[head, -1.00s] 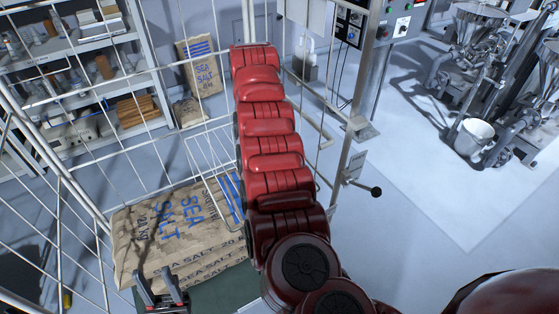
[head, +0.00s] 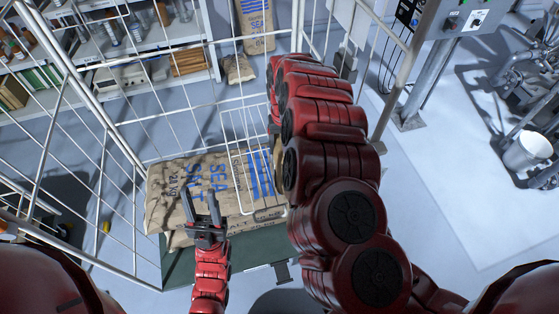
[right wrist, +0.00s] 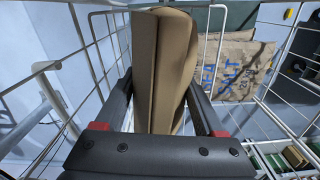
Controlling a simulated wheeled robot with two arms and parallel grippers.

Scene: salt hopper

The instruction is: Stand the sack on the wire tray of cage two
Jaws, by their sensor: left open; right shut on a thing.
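A small plain brown sack (right wrist: 165,65) stands between the fingers of my right gripper (right wrist: 160,88), which is shut on it. In the head view only a brown sliver of it (head: 279,157) shows beside my right arm, which hides that gripper. The white wire tray (head: 233,152) hangs in the wire cage (head: 137,190), just left of the sliver. In the right wrist view white wires surround the sack; whether it touches the tray's floor cannot be told. My left gripper (head: 203,200) is open and empty, fingers pointing up, in front of the large salt sacks.
Shelving (head: 110,65) stands behind, with another salt sack (head: 257,25) by the wall. A control box (head: 470,20) is at upper right. Light floor (head: 440,180) to the right is clear.

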